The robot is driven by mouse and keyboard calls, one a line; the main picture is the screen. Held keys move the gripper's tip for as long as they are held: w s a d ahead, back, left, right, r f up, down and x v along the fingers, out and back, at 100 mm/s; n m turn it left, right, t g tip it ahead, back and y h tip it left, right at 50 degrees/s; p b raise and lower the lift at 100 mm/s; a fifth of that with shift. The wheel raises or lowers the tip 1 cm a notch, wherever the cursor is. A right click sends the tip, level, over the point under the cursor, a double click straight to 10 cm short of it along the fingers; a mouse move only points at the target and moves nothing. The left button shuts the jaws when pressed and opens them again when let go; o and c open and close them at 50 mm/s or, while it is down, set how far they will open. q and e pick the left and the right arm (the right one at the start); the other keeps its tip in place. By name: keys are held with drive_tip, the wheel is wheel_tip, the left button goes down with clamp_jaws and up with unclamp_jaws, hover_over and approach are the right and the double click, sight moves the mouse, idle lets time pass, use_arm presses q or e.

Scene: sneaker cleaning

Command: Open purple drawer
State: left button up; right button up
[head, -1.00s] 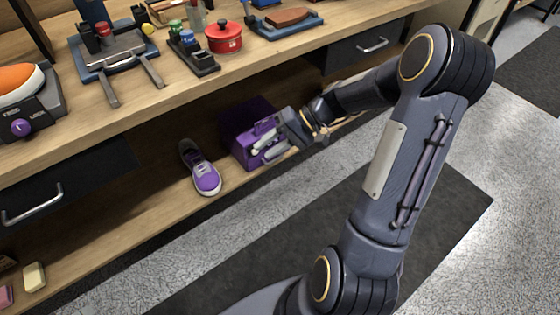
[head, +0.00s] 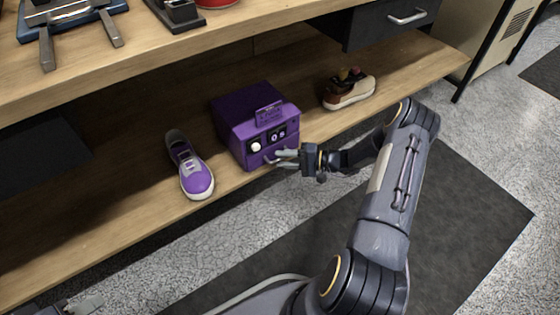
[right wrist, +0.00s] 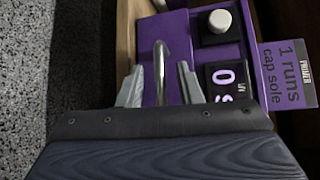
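The purple box (head: 240,118) with its drawer stands on the lower wooden shelf. Its front has a white knob, a small display and a label tag. The drawer front (right wrist: 151,32) looks closed, with a silver bar handle (right wrist: 160,68) on it. My right gripper (head: 284,157) is at the lower front of the box. In the right wrist view my right gripper (right wrist: 160,88) has its fingers apart, one on each side of the handle, with visible gaps. In the head view the fingers partly hide the handle. Part of my left gripper (head: 85,304) shows at the bottom left edge.
A purple sneaker (head: 189,170) lies left of the box. A brown and white shoe (head: 348,91) stands to its right on the shelf (head: 75,222). The tabletop (head: 140,52) overhangs above, with a black drawer (head: 390,22) under it. The floor in front is clear.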

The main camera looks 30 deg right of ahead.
drive_tip(key=shift+x, duration=0.85)
clamp_jaws()
